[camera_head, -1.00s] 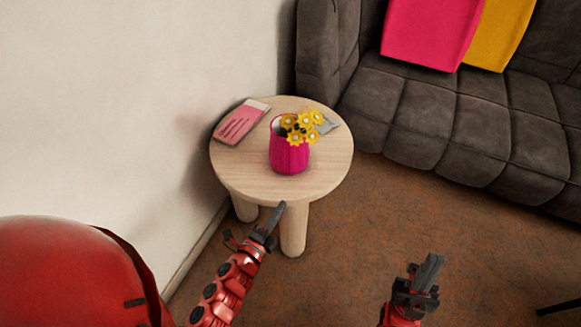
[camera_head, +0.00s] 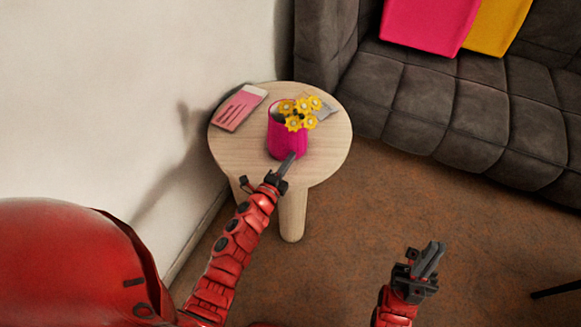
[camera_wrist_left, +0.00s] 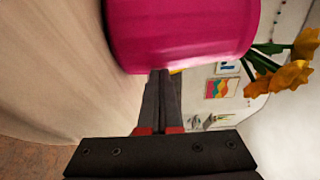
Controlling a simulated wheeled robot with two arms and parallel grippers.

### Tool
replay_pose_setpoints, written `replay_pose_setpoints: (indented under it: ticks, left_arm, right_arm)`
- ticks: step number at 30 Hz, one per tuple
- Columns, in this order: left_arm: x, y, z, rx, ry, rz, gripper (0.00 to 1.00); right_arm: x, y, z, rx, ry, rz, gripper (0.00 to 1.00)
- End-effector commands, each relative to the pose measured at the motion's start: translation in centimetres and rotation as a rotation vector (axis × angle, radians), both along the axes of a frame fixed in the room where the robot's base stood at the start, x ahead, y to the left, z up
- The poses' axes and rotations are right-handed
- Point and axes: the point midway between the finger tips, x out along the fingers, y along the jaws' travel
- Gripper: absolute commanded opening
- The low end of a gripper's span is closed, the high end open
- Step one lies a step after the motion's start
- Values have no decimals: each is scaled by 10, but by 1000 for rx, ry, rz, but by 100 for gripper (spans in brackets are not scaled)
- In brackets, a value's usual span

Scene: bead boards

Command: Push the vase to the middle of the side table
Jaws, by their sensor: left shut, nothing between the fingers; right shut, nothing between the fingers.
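The magenta vase (camera_head: 287,139) with yellow flowers stands upright on the round light wood side table (camera_head: 235,156), a little right of the table's centre. My left gripper (camera_head: 288,160) is shut and empty, with its tips at the near side of the vase. In the left wrist view the vase (camera_wrist_left: 180,35) fills the top, right beyond the shut fingertips (camera_wrist_left: 158,75); I cannot tell whether they touch it. The table top (camera_wrist_left: 60,70) shows at the left there. My right gripper (camera_head: 430,260) is shut and empty, out over the floor, away from the table.
A pink booklet (camera_head: 238,108) lies on the table left of the vase. A grey flat item (camera_head: 328,110) lies partly behind the flowers. A dark grey sofa (camera_head: 440,105) stands close at the right, and the wall (camera_head: 130,90) is at the left.

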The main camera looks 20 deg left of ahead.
Motion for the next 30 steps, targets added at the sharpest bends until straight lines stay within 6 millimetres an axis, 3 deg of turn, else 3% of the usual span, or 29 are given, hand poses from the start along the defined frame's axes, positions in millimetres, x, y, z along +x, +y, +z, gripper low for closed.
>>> replay_pose_setpoints:
  ticks: [13, 24, 30]
  left_arm:
    - [6, 4, -2, 1, 0, -2, 0]
    - [73, 51, -4, 3, 0, 0, 0]
    - [85, 60, -2, 0, 1, 0, 0]
  right_arm:
    - [0, 0, -3, 0, 0, 0, 0]
    - [0, 0, -26, 0, 1, 0, 0]
    - [0, 0, -28, 0, 1, 0, 0]
